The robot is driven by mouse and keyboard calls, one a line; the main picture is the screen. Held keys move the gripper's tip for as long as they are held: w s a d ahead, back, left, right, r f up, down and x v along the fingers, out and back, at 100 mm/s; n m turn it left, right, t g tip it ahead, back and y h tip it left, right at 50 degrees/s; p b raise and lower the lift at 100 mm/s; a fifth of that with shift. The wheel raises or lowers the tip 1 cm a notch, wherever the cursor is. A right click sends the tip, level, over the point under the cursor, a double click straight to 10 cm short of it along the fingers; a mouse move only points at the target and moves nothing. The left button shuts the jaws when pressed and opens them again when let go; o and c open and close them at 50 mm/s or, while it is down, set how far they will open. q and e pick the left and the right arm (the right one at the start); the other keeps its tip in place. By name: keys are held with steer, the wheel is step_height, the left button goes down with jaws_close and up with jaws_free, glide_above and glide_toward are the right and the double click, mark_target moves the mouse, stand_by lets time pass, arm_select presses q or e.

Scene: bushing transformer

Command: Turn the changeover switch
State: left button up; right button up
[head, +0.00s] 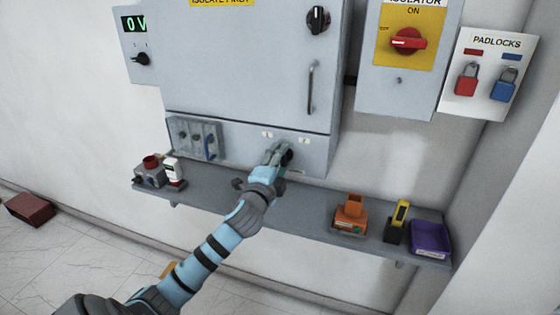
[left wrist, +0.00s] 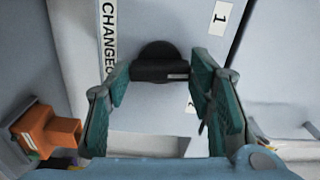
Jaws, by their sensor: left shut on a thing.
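The changeover switch is a black knob (head: 288,157) on the lower grey panel of the cabinet. In the left wrist view the knob (left wrist: 160,67) is a round black disc with a bar handle across it and a pale mark at the bar's right end. Labels "1" and "2" lie to its right, and part of a "CHANGEO" label (left wrist: 109,35) is on its left. My left gripper (head: 279,152) reaches up to the panel, its green-padded fingers on either side of the handle, shut on it. The fingers partly hide the knob in the head view. My right gripper is out of view.
A grey shelf (head: 312,205) runs below the panel. It bears a red-topped device (head: 151,170), an orange device (head: 350,214), a yellow-and-black tester (head: 397,222) and a purple bin (head: 430,238). A padlock board (head: 490,72) hangs at right.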

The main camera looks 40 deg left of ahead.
arm_select(q)
steer(key=shift+f+n, duration=0.1)
steer(key=shift+n, duration=3.5)
steer(key=o, duration=1.2)
steer(key=shift+c, duration=0.2)
steer(key=shift+s, duration=0.1)
steer(key=v, duration=1.2)
